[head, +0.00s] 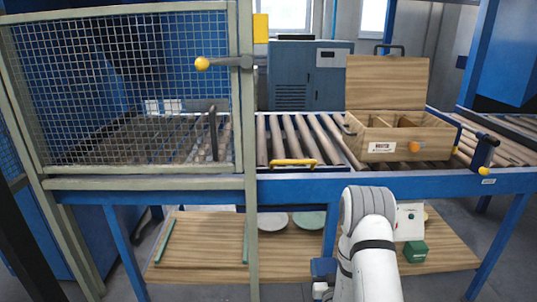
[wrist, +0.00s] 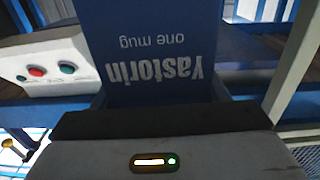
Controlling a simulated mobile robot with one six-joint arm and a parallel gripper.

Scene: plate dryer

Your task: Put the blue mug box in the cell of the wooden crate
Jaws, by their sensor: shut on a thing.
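The blue mug box (wrist: 150,40) fills the upper middle of the wrist view, with white lettering "Yastorin one mug" upside down. My gripper (wrist: 160,120) is shut on it; the fingertips are largely hidden. In the head view my gripper (head: 321,287) is low, in front of the lower shelf, with a small blue shape at it that appears to be the box. The wooden crate (head: 432,145) stands on the roller conveyor at the right, above and beyond my gripper. Its lid (head: 387,82) is raised and a divider shows inside. The cell floors are hidden.
A blue conveyor rail (head: 300,187) runs between my gripper and the crate's level. A mesh guard (head: 120,90) closes the left side. Rollers left of the crate are bare.

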